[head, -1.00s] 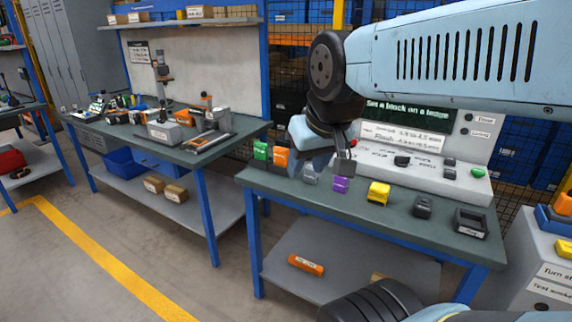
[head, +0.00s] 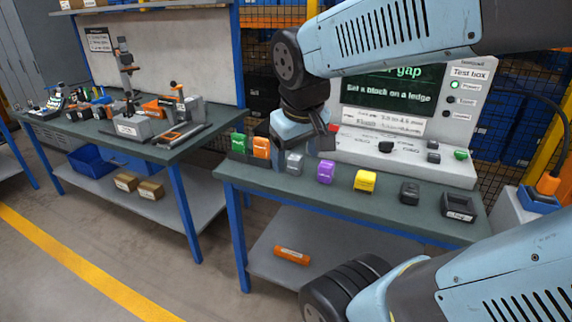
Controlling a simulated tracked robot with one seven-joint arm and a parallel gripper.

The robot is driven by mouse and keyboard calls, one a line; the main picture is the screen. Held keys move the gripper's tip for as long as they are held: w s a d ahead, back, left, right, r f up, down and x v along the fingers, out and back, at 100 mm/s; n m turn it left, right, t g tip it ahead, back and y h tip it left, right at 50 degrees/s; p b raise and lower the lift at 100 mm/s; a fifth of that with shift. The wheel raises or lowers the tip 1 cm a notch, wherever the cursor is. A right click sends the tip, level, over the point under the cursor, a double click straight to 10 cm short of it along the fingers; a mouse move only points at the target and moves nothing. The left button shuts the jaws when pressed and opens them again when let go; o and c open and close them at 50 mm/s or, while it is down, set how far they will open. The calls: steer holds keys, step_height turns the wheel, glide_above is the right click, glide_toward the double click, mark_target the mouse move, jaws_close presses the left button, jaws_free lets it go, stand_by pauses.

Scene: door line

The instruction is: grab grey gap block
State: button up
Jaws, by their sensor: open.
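The grey block (head: 295,163) stands on the dark-topped workbench (head: 302,186), between an orange block (head: 261,147) and a purple block (head: 326,172). My gripper (head: 322,143) is above and behind the row of blocks, close to the grey and purple ones in the picture. It looks empty and open, but its fingertips are small and partly hidden by my wrist. The gap between it and the blocks is hard to judge. The grey block's upper edge lies close under my wrist in the view.
A green block (head: 238,143), a yellow block (head: 365,181), a dark grey block (head: 409,192) and a black open holder (head: 459,207) share the bench. The test box (head: 460,100) stands behind them. An orange part (head: 291,255) lies on the lower shelf.

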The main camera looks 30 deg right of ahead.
steer(key=w+d+f+n+g+h, duration=0.1)
steer(key=d+f, duration=0.1)
steer(key=w+d+f+n+g+h, duration=0.1)
steer(key=w+d+f+h, duration=0.1)
steer(key=d+f, duration=0.1)
steer(key=w+d+f+n+g+h, duration=0.1)
steer(key=d+f+g+h, duration=0.1)
steer(key=f, duration=0.1)
steer(key=shift+w+d+n, duration=0.25)
steer(key=shift+d+n, duration=0.15)
steer(key=n+t+h, duration=0.8)
steer(key=n+t, duration=0.3)
steer(key=n, duration=1)
glide_toward(292, 162)
steer(key=x, duration=0.6)
steer(key=shift+s+d, duration=0.25)
steer(key=shift+d, duration=0.05)
steer(key=shift+w+x, duration=0.2)
steer(key=shift+x, duration=3)
steer(key=shift+a, duration=0.15)
steer(key=shift+c, duration=0.4)
steer(key=c, duration=1.1)
